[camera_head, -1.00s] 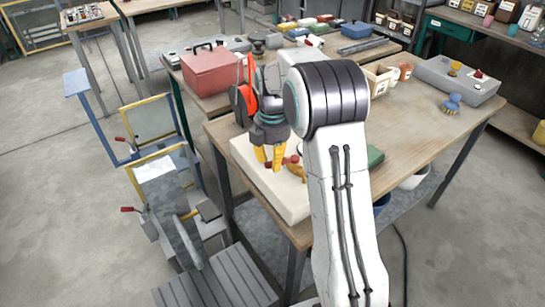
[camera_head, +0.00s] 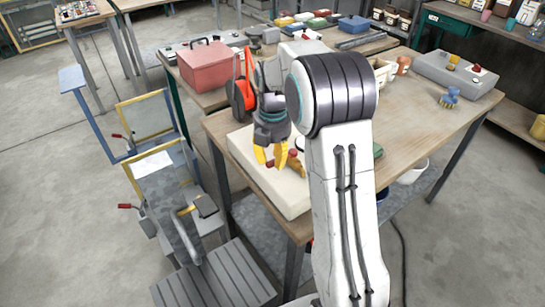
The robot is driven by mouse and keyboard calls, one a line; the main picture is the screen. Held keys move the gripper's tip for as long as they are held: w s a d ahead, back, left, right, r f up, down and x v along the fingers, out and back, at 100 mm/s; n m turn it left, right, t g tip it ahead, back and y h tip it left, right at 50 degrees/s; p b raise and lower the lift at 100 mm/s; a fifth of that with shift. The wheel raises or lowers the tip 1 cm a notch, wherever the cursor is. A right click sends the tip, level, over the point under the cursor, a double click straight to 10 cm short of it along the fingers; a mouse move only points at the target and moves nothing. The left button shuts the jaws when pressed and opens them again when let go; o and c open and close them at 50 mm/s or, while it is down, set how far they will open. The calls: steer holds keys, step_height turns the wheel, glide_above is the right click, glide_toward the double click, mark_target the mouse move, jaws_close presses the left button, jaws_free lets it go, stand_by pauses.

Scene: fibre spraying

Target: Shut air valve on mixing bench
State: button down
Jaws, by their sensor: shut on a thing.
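The air valve, with a red handle (camera_head: 294,160) and a brass-coloured body (camera_head: 298,171), sits on a cream block (camera_head: 280,190) at the near left corner of the wooden mixing bench (camera_head: 425,115). My gripper (camera_head: 271,157) points down over the block from above, its yellow fingers at the left end of the red handle. The fingers are shut on the handle, and they hide part of it. My white arm covers the right part of the block.
A red toolbox (camera_head: 208,66) and orange ear defenders (camera_head: 242,95) are behind my gripper. A grey box (camera_head: 455,73) and a blue brush (camera_head: 450,98) lie at the bench's right. Stands with yellow frames (camera_head: 146,112) are close on the left.

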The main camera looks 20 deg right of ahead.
mark_target(273, 159)
steer(key=shift+s+f, duration=0.15)
steer(key=c, duration=0.8)
jaws_free()
steer(key=shift+c, duration=0.2)
steer(key=shift+r, duration=0.65)
step_height(273, 159, up, 11)
